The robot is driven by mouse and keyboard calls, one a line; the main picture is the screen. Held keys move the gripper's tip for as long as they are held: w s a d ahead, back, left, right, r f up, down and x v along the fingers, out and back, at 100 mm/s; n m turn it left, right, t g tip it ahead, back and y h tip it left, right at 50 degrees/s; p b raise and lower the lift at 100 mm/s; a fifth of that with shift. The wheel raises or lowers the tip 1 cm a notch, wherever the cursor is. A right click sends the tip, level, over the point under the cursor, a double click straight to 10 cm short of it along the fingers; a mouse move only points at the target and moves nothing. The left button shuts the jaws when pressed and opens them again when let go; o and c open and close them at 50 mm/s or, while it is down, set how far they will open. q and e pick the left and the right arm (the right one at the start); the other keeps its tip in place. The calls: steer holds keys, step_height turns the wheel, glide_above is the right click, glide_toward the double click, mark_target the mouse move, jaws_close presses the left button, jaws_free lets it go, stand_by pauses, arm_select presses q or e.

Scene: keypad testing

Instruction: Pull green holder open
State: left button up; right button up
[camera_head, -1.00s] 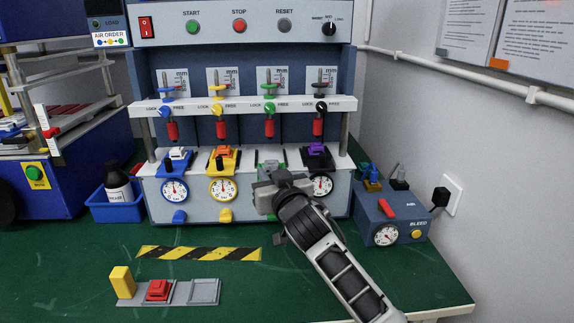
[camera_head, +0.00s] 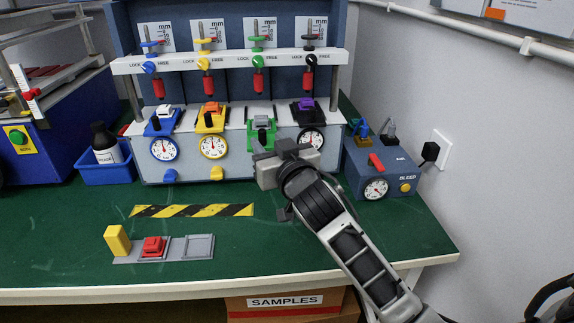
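The green holder (camera_head: 261,134) with a grey block (camera_head: 262,121) in it is at the front of the test station, third from the left. It sits a little farther forward than the yellow holder (camera_head: 211,120) and the black holder (camera_head: 307,113). My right gripper (camera_head: 270,164) is just in front of and below the green holder, overlapping its lower front in the picture. The green holder's gauge and front knob are hidden behind the gripper. The fingertips face away, so their opening and any contact are hidden. My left gripper is out of view.
The blue holder (camera_head: 163,122) is at the far left of the row. A grey-blue bleed box (camera_head: 383,172) stands close to the right of my gripper. A tray (camera_head: 166,249) with a red block lies on the green bench, whose front is mostly clear.

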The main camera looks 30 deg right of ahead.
steer(key=s, duration=0.9)
steer(key=shift+s+a, duration=0.2)
steer(key=shift+a, duration=0.2)
steer(key=s+a+f+n+g+y, duration=0.1)
steer(key=s+a+f+g, duration=0.1)
steer(key=s+f, duration=0.3)
steer(key=s+a+f+g+y, duration=0.2)
steer(key=s+a+f, duration=0.2)
steer(key=f, duration=0.7)
steer(key=s+a+f+n+g+y, duration=0.1)
steer(key=s+a+f+g+y, duration=0.1)
steer(key=s+f, duration=0.4)
step_height(320, 180, down, 3)
steer(key=shift+s+a+r+n+g, duration=0.1)
steer(key=shift+s+a+n+g, duration=0.3)
steer(key=shift+a, duration=0.6)
